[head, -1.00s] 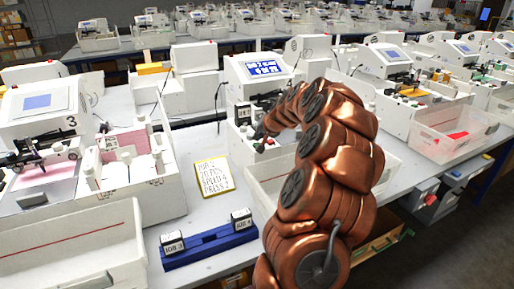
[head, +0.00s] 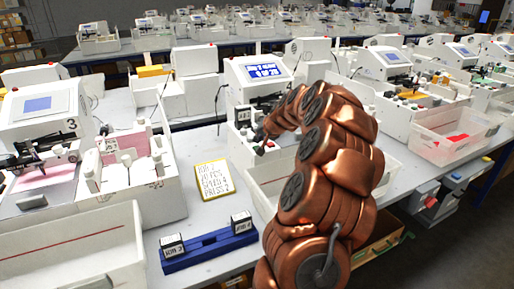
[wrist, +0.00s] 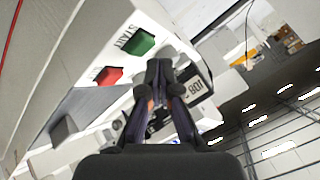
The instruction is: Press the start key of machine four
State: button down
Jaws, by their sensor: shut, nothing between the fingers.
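A white machine with a lit blue screen (head: 265,70) stands right of the machine marked 3; its own number is not readable. My gripper (head: 259,143) is at this machine's front, partly hidden by my copper arm. In the wrist view, a green key (wrist: 139,42) labelled START sits on a white panel, with a red key (wrist: 108,76) lower left. My gripper (wrist: 160,68) is shut and empty, its tips just right of and below the green key. A gap seems to separate them; contact cannot be told.
The machine marked 3 (head: 40,110) stands at left. A yellow-edged note card (head: 214,179) and a blue holder (head: 208,246) with two job blocks lie on the table. A clear bin (head: 440,148) is at right. A job block (wrist: 193,88) shows behind my fingers.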

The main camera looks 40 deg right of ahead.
jog(key=shift+f, duration=0.15)
jog(key=shift+f+b, duration=0.3)
jog(key=shift+b, duration=0.15)
jog(key=shift+f+b, duration=0.35)
jog(key=shift+f, duration=0.05)
dwell(0.9)
dwell(0.4)
jog(key=shift+r, duration=0.85)
jog(key=shift+r+p, duration=0.75)
jog(key=shift+r, duration=1.8)
